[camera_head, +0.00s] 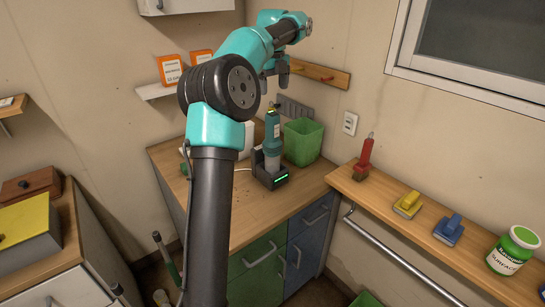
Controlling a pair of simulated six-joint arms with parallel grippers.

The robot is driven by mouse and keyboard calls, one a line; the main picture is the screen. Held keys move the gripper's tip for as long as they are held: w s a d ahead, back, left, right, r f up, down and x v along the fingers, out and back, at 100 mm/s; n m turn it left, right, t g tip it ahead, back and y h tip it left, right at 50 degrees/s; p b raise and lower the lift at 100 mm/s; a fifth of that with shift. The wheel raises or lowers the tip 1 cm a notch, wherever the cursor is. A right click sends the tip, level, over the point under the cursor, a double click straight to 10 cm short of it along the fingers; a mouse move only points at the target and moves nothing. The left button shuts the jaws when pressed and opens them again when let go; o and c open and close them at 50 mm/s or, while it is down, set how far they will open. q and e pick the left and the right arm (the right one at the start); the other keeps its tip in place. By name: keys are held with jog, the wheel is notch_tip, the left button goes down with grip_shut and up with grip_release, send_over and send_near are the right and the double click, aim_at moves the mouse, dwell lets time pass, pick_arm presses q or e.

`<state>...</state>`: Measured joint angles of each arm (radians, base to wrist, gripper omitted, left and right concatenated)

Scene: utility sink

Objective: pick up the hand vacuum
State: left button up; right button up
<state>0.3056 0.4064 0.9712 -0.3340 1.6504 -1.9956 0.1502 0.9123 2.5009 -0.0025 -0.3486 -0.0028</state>
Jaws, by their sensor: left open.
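The hand vacuum (272,135) is teal with a grey lower part. It stands upright in a black charging dock (276,181) with a green light, on the wooden counter in the corner. My left arm rises through the middle of the view and bends over toward the back. My left gripper (275,86) is open and empty, pointing down. In the picture it shows just above the top of the vacuum, apart from it. My own forearm hides part of the counter left of the dock. My right gripper is not in view.
A green bin (303,142) stands right behind the vacuum. A wall shelf (155,91) with orange boxes and a peg rail (320,72) are above. The right ledge (385,205) holds a red brush, yellow and blue scrubbers, and a green jar (513,250). The counter front is clear.

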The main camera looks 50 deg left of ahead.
aim_at(273, 113)
pick_arm(q)
notch_tip(273, 113, down, 8)
jog(key=shift+f, duration=0.15)
dwell(0.4)
jog(key=shift+a+f, duration=0.15)
jog(key=shift+f, duration=2.4)
jog(key=c, duration=0.9)
jog(key=shift+c, duration=0.5)
jog(key=shift+r, duration=0.15)
